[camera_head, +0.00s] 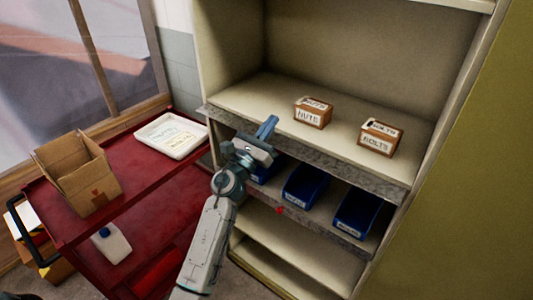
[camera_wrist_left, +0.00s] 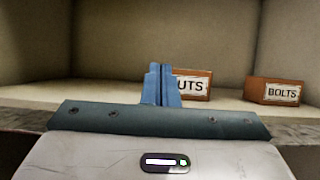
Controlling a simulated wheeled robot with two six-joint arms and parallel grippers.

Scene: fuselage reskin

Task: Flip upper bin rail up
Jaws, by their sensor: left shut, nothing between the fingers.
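The upper bin rail is a grey speckled strip (camera_head: 345,174) along the front edge of the shelf, above the row of blue bins (camera_head: 305,186). My left gripper (camera_head: 268,126) is in front of the shelf, near the left part of that strip. Its blue fingers are together with nothing between them, and they show in the left wrist view (camera_wrist_left: 161,84) at about shelf height. Whether the fingers touch the strip cannot be told. My left arm hides part of the strip and the leftmost bin. My right gripper is not in view.
A NUTS box (camera_head: 312,113) and a BOLTS box (camera_head: 381,138) stand on the shelf above the strip. A red cart (camera_head: 110,170) at the left carries an open cardboard box (camera_head: 78,174) and a white tray (camera_head: 172,135).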

